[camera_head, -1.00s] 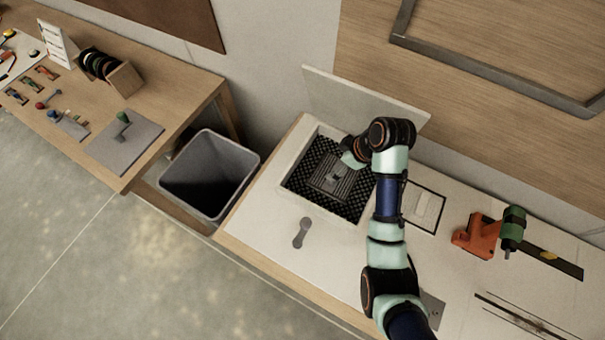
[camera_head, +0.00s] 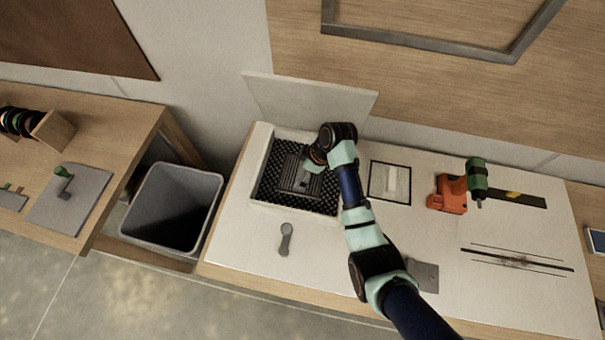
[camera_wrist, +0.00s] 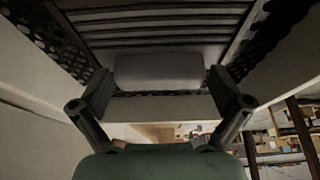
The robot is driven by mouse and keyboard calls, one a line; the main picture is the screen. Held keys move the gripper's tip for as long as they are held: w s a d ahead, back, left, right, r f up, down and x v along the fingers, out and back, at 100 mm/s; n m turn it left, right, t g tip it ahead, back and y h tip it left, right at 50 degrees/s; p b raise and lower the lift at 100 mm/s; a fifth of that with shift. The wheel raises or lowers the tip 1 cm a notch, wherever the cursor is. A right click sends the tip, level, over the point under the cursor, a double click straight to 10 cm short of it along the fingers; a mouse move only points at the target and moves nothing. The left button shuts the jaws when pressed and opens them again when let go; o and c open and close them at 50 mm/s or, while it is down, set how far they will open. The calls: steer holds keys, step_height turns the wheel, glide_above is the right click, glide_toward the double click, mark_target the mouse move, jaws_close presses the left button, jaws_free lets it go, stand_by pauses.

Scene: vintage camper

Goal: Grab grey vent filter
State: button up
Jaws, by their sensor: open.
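The grey vent filter (camera_head: 291,178), a slatted panel, lies in the black perforated lining of an open white box (camera_head: 258,204). In the wrist view its slats (camera_wrist: 150,22) fill the top, with a smooth grey block (camera_wrist: 158,69) like a handle at the near edge. My gripper (camera_head: 312,163) is over the right part of the filter, its tips partly hidden by my wrist in the head view. In the wrist view my gripper (camera_wrist: 160,88) is open, one finger on each side of the grey block. I cannot tell whether either finger touches it.
The box's lid (camera_head: 310,97) stands raised behind. A grey bin (camera_head: 152,204) is left of the bench. A grey tool (camera_head: 286,238) lies in front of the box. A framed pad (camera_head: 390,182) and an orange tool (camera_head: 450,194) are to the right.

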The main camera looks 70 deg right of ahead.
mark_target(302, 171)
steer(key=c, duration=1)
steer(key=shift+o, duration=0.2)
step_height(302, 171, up, 12)
steer(key=s+a+p, duration=0.1)
steer(key=a, duration=0.5)
steer(key=s+a+p, duration=0.1)
steer(key=a, duration=0.6)
steer(key=a+p, duration=0.1)
steer(key=a, duration=0.5)
steer(key=shift+s+a+f+p, duration=0.2)
steer(key=shift+s+a+p, duration=0.1)
steer(key=shift+s+a, duration=0.1)
